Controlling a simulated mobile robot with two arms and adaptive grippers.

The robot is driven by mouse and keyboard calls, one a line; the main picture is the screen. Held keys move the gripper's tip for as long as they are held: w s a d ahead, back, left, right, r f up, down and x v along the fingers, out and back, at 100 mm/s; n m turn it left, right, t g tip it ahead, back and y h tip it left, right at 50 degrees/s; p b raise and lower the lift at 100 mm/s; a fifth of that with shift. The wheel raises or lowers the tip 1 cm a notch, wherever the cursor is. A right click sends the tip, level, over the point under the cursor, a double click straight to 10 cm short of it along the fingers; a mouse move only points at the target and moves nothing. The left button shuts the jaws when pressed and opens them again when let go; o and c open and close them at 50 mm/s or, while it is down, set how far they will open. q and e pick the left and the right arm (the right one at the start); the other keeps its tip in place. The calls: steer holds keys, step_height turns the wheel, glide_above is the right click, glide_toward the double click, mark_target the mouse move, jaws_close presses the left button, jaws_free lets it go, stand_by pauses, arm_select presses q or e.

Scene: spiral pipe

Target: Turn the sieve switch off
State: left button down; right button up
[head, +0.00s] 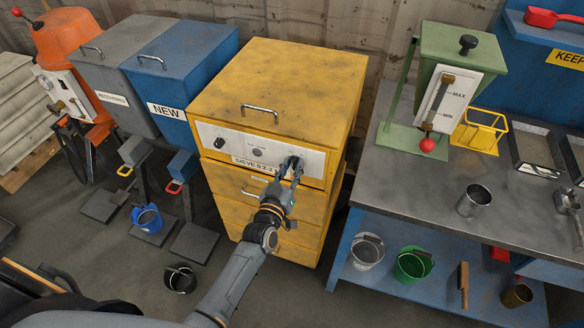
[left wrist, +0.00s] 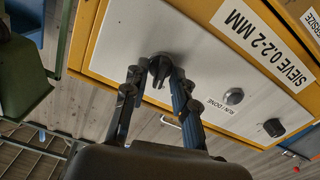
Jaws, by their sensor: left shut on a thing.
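The sieve is a yellow cabinet (head: 285,85) labelled "SIEVE 0.2-2 MM", with a white control panel (head: 233,139) on its front. My left gripper (head: 291,168) is at the right end of this panel, its fingers closed on a black knob there. In the left wrist view the black knob (left wrist: 160,67) sits between the fingertips of the left gripper (left wrist: 158,82), against the panel. A second black knob (head: 219,143) is at the panel's left end, with a small grey button (head: 257,152) between. My right gripper is not in view.
A grey bin and a blue bin (head: 180,62) marked "NEW" stand left of the sieve. A workbench (head: 400,185) is at right, holding a green hopper (head: 456,48) and a metal cup (head: 474,200). Buckets stand on its lower shelf. Open floor lies before the sieve.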

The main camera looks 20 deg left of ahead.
arm_select(q)
steer(key=shift+n, duration=1.6)
steer(key=c, duration=1.4)
jaws_free()
steer(key=s, duration=1.2)
steer(key=shift+a, duration=0.25)
steer(key=shift+f, duration=0.1)
